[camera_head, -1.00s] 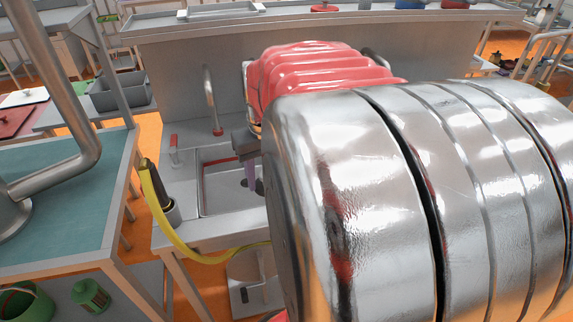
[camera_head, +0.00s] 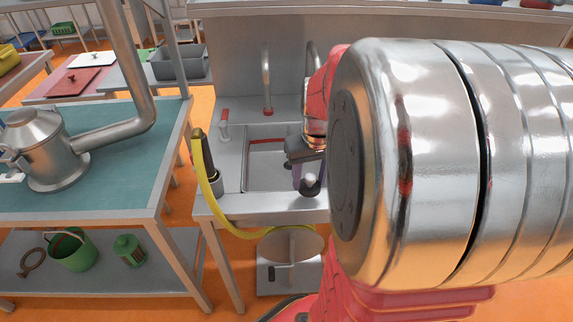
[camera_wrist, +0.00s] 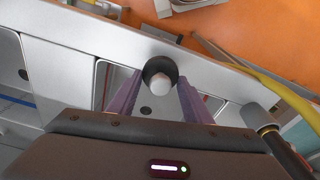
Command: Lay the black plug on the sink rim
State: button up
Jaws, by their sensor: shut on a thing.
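The black plug (camera_wrist: 154,64), a dark round piece with a pale knob, sits between the purple fingers of my gripper (camera_wrist: 160,84) in the wrist view. My gripper is shut on it. In the head view the plug (camera_head: 309,188) is at the front edge of the basin, over the front sink rim (camera_head: 262,204), with my gripper (camera_head: 298,174) just behind it. I cannot tell whether the plug touches the rim. My large arm link hides the right side of the sink.
A sprayer with a yellow hose (camera_head: 205,165) stands at the rim's left, and the hose loops below the front edge. A tap (camera_head: 267,85) rises behind the basin (camera_head: 265,172). A teal-topped table (camera_head: 110,150) with a metal pot stands left. The left front rim is bare.

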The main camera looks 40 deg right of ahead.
aim_at(309, 185)
jog(key=shift+f, duration=0.1)
jog(key=shift+f, duration=1.75)
jog(key=o, duration=1.1)
jog(key=shift+f, duration=0.1)
jog(key=r, duration=0.4)
jog(key=s+r, duration=0.1)
jog(key=r, duration=0.7)
jog(key=shift+s+a+r, duration=0.1)
jog(key=shift+s+a, duration=0.1)
jog(key=shift+a, duration=0.05)
